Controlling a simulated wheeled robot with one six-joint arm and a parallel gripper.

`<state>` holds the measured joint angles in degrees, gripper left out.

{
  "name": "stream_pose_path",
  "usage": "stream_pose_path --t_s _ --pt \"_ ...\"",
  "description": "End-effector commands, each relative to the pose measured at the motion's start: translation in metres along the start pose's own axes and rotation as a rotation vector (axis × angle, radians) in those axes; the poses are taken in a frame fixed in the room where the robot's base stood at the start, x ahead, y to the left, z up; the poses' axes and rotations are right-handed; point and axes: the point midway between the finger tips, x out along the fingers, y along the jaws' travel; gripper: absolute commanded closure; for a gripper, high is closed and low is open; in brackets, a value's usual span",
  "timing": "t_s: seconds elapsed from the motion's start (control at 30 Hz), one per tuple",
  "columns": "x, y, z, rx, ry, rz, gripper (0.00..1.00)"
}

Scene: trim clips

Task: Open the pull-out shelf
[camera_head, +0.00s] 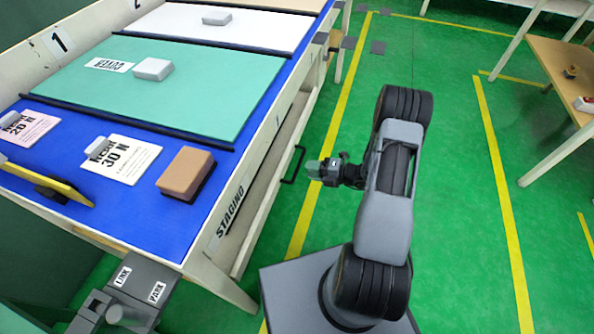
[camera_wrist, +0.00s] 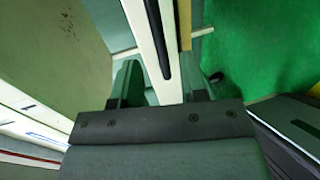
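The pull-out shelf (camera_head: 265,192) sits under the blue-topped table, its long pale front edge running along the table's right side. Its black bar handle (camera_head: 293,165) stands out from that edge. My gripper (camera_head: 313,168) is just to the right of the handle, pointing at it. In the wrist view, the pale shelf edge (camera_wrist: 148,42) and the dark handle (camera_wrist: 158,40) lie ahead, in line with the gap between the fingers of my gripper (camera_wrist: 163,85). The fingers are apart with nothing seen clamped. Whether they touch the handle I cannot tell.
The table (camera_head: 165,228) carries a brown block (camera_head: 186,173), cards and a teal mat (camera_head: 190,90). A grey box (camera_head: 140,290) is at its near corner. Green floor (camera_head: 460,190) with yellow lines is clear to the right; another table (camera_head: 560,65) stands at far right.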

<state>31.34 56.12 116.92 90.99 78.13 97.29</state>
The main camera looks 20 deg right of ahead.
Motion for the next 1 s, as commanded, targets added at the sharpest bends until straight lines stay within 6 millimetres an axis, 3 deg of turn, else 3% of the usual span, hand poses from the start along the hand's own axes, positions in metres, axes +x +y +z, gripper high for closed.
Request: stream_pose_path --t_s 0.2,0.4,0.83,1.0 --pt "0.036 -0.002 -0.001 -0.002 0.004 -0.001 0.6" --pt "0.054 -0.001 0.0 -0.003 0.002 -0.001 0.6" --pt "0.06 0.0 0.0 -0.002 0.0 -0.001 0.6" --pt "0.06 0.0 0.0 -0.002 0.001 -0.001 0.76"
